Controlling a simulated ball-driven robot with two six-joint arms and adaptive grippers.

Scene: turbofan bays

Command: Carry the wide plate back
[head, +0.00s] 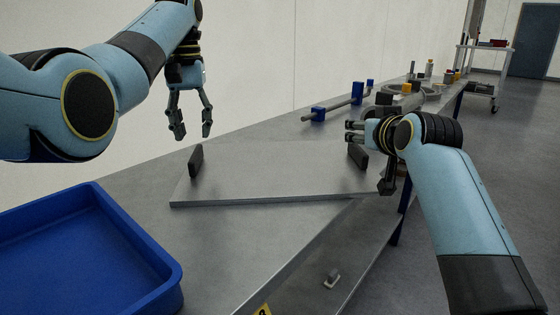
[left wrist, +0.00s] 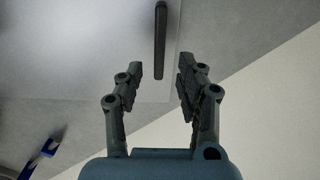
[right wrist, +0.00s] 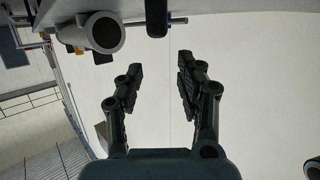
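The wide plate (head: 270,180) is a flat grey sheet lying on the workbench, with a dark upright handle near each end. My left gripper (head: 192,132) is open and empty, above and a little behind the plate's left handle (head: 196,161). In the left wrist view that handle (left wrist: 160,45) stands just beyond the open fingers (left wrist: 157,85), apart from them. My right gripper (head: 368,135) is beside the right handle (head: 358,156), partly in front of it. In the right wrist view its fingers (right wrist: 160,80) are apart and empty, with a dark handle (right wrist: 156,18) beyond them.
A blue tray (head: 165,262) stands at the front left. A bar on blue supports (head: 357,92) and a grey ring-shaped part (head: 415,97) lie farther back on the workbench (head: 270,145). A sloping metal panel with a small latch (head: 332,279) is in front. Open floor is at right.

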